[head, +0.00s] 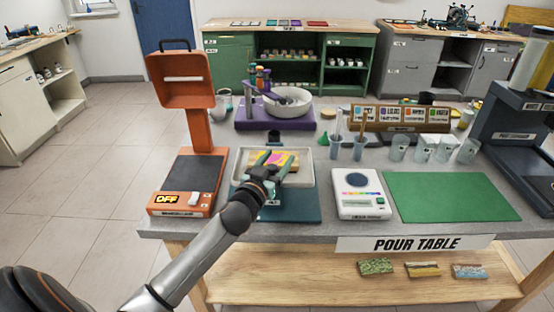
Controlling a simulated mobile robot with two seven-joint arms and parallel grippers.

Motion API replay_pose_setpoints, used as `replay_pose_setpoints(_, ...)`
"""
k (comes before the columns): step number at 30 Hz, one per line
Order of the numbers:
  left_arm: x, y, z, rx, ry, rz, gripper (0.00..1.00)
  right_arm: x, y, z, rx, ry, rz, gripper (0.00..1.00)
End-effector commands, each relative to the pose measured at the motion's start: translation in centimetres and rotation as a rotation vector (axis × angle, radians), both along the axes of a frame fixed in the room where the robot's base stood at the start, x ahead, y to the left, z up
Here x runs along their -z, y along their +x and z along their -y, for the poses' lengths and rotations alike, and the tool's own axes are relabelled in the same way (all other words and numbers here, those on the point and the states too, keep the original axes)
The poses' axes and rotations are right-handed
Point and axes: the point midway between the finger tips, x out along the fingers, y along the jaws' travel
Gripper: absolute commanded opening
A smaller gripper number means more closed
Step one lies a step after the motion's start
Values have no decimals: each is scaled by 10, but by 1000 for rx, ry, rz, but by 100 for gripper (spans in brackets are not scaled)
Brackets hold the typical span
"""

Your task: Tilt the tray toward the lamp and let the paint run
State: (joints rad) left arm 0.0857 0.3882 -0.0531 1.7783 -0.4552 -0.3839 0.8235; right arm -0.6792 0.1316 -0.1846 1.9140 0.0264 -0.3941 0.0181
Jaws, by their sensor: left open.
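The pale grey tray (307,167) sits on a dark teal stand (305,206) near the front of the pour table. A small panel with yellow and pink paint (267,156) lies in it, partly hidden by my gripper. The tray looks about level. The orange lamp (180,80) stands to the left of the tray; its base (184,203) reads OFF. My left gripper (276,161) is open over the front half of the tray; I cannot tell whether it touches the tray or panel. My right gripper is not in view.
A white scale (361,205) and a green mat (450,196) lie right of the tray. A purple stand (250,118) with a white bowl (303,105) is behind it. Several cups (398,148) stand at the back right. A dark machine (515,130) stands at the right edge.

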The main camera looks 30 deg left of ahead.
Motion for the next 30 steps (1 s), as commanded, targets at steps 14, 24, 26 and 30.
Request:
replay_pose_setpoints(14,0,0,0,0,1,0,29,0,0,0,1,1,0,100)
replay_pose_setpoints(24,0,0,0,0,1,0,0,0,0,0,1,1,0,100)
replay_pose_setpoints(26,0,0,0,0,1,0,0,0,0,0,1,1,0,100)
replay_pose_setpoints(30,0,0,0,0,1,0,0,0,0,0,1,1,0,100)
